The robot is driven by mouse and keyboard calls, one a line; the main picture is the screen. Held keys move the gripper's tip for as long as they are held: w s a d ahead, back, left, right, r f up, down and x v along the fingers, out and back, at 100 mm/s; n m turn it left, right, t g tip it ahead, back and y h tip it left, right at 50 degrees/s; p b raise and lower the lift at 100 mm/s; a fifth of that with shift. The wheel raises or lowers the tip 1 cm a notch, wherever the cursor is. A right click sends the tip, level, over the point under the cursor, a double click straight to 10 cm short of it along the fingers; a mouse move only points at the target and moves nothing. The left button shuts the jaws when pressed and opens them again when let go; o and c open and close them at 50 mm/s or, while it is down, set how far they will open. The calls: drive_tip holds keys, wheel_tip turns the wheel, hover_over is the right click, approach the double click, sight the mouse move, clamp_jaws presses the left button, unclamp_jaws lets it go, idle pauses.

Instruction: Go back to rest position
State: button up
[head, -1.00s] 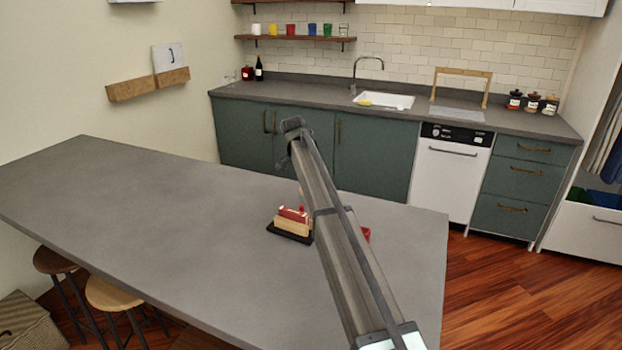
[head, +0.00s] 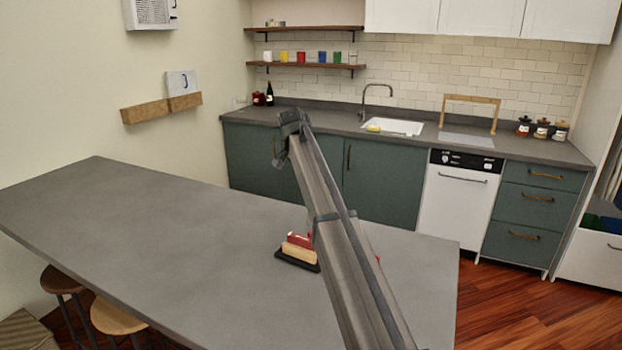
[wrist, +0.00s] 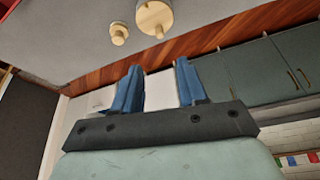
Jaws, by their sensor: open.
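My gripper (wrist: 158,68) shows in the wrist view with its two blue fingers spread apart. Nothing is between the fingers; the white appliance front shows through the gap. In the head view my arm reaches up from the lower right over the grey counter (head: 130,235), and I cannot make out the fingers there.
A red and tan wooden object on a black base (head: 298,250) sits on the counter beside my arm, partly hidden by it. Something red behind the arm is mostly hidden. Two pale wooden round pieces (wrist: 155,14) show in the wrist view. The counter's left side is clear.

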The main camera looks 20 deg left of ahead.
idle(0.3)
